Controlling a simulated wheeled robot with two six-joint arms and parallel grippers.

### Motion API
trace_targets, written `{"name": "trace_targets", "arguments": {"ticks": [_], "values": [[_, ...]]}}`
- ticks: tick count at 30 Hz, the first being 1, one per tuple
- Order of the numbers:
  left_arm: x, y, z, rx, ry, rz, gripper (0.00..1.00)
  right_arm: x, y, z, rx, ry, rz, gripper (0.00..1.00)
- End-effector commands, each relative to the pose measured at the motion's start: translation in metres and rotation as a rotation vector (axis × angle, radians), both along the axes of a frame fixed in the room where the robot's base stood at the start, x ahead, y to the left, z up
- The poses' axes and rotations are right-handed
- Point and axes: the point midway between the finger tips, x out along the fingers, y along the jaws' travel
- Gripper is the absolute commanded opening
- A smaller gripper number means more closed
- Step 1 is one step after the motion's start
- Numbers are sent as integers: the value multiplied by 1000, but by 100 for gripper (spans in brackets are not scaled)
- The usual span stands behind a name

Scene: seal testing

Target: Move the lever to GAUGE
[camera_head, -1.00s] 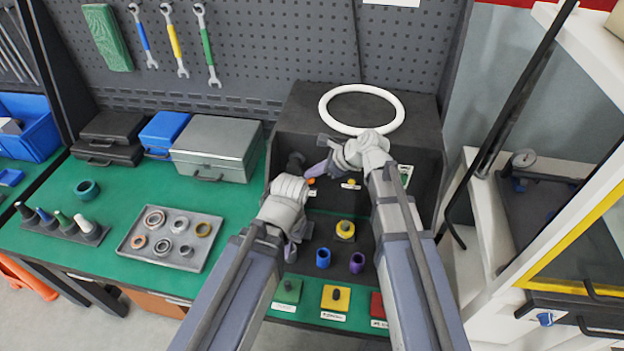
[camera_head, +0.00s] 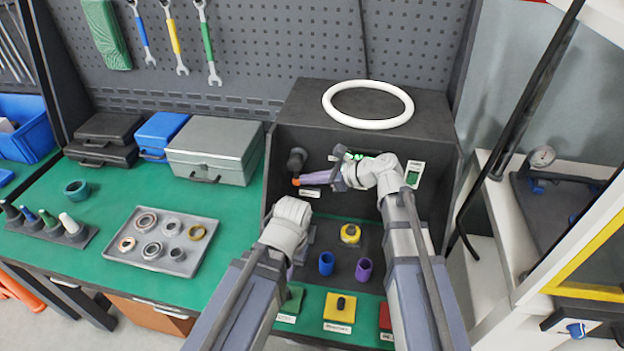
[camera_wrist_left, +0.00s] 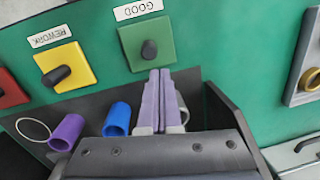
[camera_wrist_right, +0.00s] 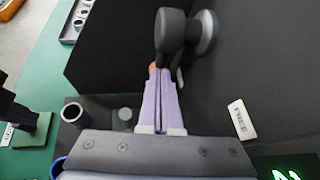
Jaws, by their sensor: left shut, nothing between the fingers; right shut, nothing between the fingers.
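The lever (camera_wrist_right: 172,35) is a dark arm on a round grey base on the back wall of the dark open box; it also shows in the head view (camera_head: 296,160). An orange tip (camera_head: 296,181) shows just below it, at the right fingertips. My right gripper (camera_head: 303,181) is shut and empty, pointing left across the wall; in its wrist view the fingertips (camera_wrist_right: 162,75) are close to the lever's lower end. I cannot tell whether they touch. A FREE label (camera_wrist_right: 241,118) sits on the wall. I cannot read a GAUGE label. My left gripper (camera_wrist_left: 160,76) is shut and empty, low at the box front.
A blue cup (camera_head: 326,263) and a purple cup (camera_head: 364,270) stand on the box floor. Green, yellow and red pads (camera_head: 339,307) line the front. A white ring (camera_head: 368,104) lies on the box top. A tray of rings (camera_head: 190,262) is at left.

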Motion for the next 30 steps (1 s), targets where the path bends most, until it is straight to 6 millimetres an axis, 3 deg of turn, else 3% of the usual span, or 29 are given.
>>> {"name": "trace_targets", "arguments": {"ticks": [30], "values": [[0, 0, -3, 0, 0, 0, 0, -5, -2, -3, -2, 0, 3, 0]]}}
